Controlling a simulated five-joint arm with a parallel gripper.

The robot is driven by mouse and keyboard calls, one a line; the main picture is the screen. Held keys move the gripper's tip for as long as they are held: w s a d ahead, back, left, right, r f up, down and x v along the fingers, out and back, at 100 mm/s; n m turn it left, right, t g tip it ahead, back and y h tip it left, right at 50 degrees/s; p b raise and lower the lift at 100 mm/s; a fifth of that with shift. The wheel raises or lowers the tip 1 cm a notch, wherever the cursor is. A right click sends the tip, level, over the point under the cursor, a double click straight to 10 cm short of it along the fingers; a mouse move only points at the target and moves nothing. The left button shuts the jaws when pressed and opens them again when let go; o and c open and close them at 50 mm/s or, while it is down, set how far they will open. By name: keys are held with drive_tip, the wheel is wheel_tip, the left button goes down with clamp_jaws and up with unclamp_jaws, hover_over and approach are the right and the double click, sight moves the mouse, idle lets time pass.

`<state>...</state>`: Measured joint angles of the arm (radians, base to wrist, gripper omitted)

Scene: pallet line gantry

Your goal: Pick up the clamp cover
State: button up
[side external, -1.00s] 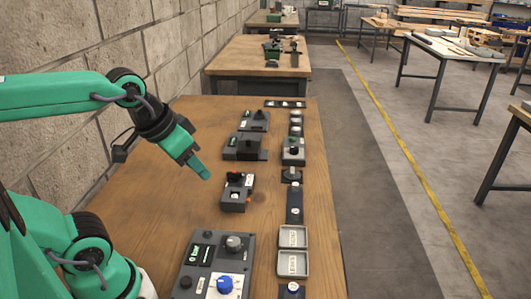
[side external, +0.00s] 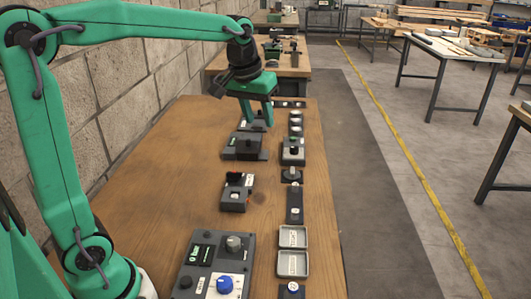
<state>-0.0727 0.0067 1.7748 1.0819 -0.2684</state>
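I cannot tell for sure which part is the clamp cover. A dark grey fixture with a raised black block (side external: 244,146) sits on the wooden bench, in the middle of its far half. My gripper (side external: 257,121) points down above this pair.
A control panel with a blue knob (side external: 217,265) is at the front. Two grey trays (side external: 292,237) and several small parts line the right edge. The bench's left side (side external: 150,190) is clear; a block wall runs beyond it.

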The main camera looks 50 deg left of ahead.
drive_tip(key=w+a+f+n+g, duration=0.1)
drive_tip(key=w+a+f, duration=0.15)
drive_tip(key=w, duration=0.35)
drive_tip(key=w+a+f+n, duration=0.1)
drive_tip(key=w+f, duration=0.3)
drive_tip(key=w, duration=0.2)
drive_tip(key=n+g, duration=0.2)
drive_tip(key=n, duration=0.1)
approach(292, 169)
drive_tip(key=shift+d, duration=0.1)
drive_tip(key=shift+w+f, duration=0.15)
drive_tip(key=shift+f, duration=1.65)
drive_tip(key=shift+f, duration=2.6)
clamp_jaws()
